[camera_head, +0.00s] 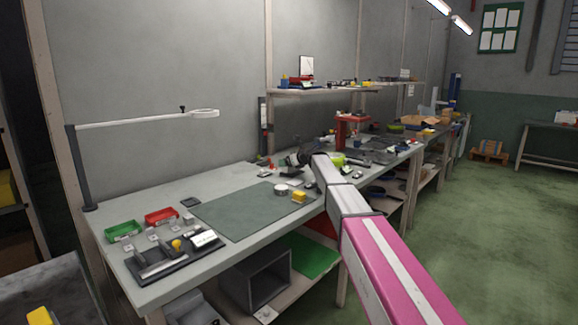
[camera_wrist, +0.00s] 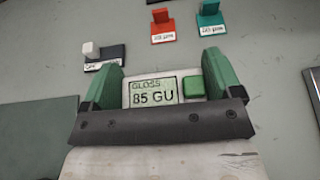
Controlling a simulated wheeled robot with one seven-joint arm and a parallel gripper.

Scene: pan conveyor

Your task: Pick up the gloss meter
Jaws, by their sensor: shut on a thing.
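The gloss meter (camera_wrist: 152,93) is in the wrist view, a pale box with a display reading "GLOSS 85 GU" and a green button at its right. My gripper (camera_wrist: 158,80) has a green finger on each side of it and is shut on it. A dark bar crosses in front of the meter's near side and hides its lower part. In the head view my gripper (camera_head: 297,158) is small, over the far part of the bench beyond the dark mat; I cannot make out the meter there. Whether the meter touches the bench is unclear.
In the wrist view a black block with a white knob (camera_wrist: 104,58), a red block (camera_wrist: 163,27) and a teal block (camera_wrist: 209,18) stand beyond the meter. The mat (camera_head: 245,211) has a white roll and yellow block near its right edge. A lamp arm (camera_head: 140,120) overhangs the bench's left.

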